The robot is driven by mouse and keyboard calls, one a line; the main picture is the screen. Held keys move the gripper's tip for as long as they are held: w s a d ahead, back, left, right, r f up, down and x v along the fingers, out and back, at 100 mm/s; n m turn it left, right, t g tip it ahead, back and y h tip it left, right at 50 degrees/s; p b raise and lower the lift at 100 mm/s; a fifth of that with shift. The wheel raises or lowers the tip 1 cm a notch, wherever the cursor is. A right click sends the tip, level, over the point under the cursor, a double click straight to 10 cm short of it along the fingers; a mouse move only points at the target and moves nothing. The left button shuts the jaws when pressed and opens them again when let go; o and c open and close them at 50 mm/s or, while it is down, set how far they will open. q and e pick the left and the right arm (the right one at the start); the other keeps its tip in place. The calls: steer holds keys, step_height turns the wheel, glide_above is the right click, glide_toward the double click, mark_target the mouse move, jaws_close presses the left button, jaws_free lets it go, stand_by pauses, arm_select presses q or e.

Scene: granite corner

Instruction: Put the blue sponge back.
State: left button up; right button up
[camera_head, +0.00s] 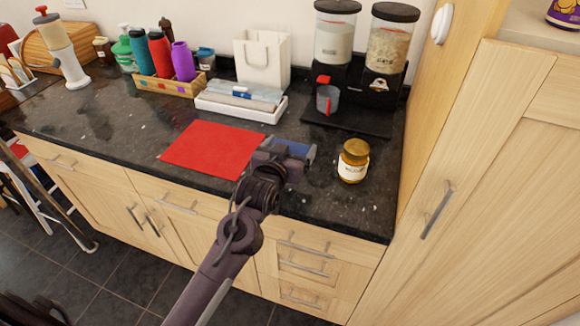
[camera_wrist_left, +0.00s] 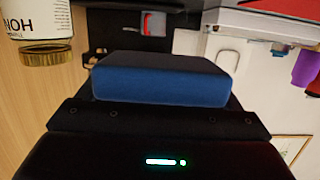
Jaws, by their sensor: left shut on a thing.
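My left gripper (camera_head: 284,158) is over the front part of the dark granite worktop, between the red mat and the honey jar. It is shut on the blue sponge (camera_head: 293,147), which shows past the jaws in the head view. In the left wrist view the blue sponge (camera_wrist_left: 160,80) fills the middle, its blue side facing the camera. The gripper hides part of the sponge, and I cannot tell how high it is above the worktop. My right gripper is not in view.
A honey jar (camera_head: 353,161) stands just right of the gripper. A red mat (camera_head: 212,149) lies left. Behind are a white tray (camera_head: 240,110) with rolls, a white bag (camera_head: 262,62), a dispenser stand (camera_head: 345,119) with a cup (camera_head: 327,99), and a wooden bottle rack (camera_head: 168,84).

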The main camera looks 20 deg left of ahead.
arm_select(q)
steer(key=shift+f, duration=3.5)
steer(key=shift+f, duration=0.1)
steer(key=o, duration=0.8)
steer(key=shift+r+p, duration=0.2)
steer(key=shift+p, duration=0.1)
steer(key=shift+s+f, duration=0.1)
steer(key=shift+s, duration=0.25)
steer(key=s+r+b, duration=0.1)
steer(key=s+r, duration=0.1)
steer(key=s, duration=0.9)
steer(key=shift+a+r+b, duration=0.15)
steer(key=shift+r+b, duration=0.1)
steer(key=shift+b, duration=0.15)
